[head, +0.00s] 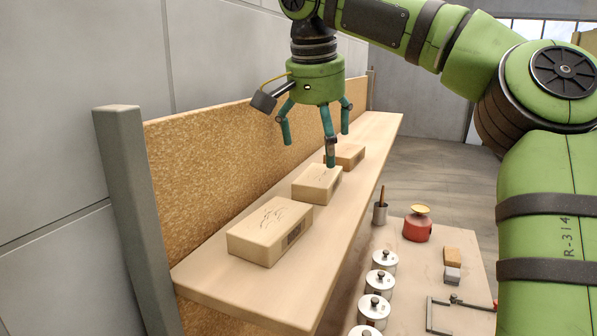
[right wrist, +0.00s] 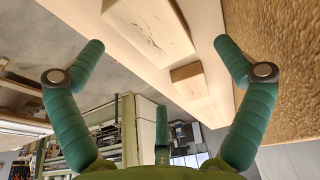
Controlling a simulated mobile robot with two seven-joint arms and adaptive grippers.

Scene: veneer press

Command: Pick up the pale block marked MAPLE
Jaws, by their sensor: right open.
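Three pale wooden blocks lie in a row on the shelf: a near one (head: 270,231), a middle one (head: 317,184) and a far one (head: 347,156). The near and middle blocks carry dark marks on top, which I cannot read, so I cannot tell which is MAPLE. My right gripper (head: 318,146) hangs fingers-down above the shelf, open and empty. One finger overlaps the middle block's far end in the head view; touching cannot be told. The right wrist view shows a larger marked block (right wrist: 148,30) and a smaller block (right wrist: 187,78) beyond the spread fingers. My left gripper is out of view.
The shelf (head: 222,284) has a speckled board (head: 215,150) along its left side and a grey post (head: 127,200) at its near end.

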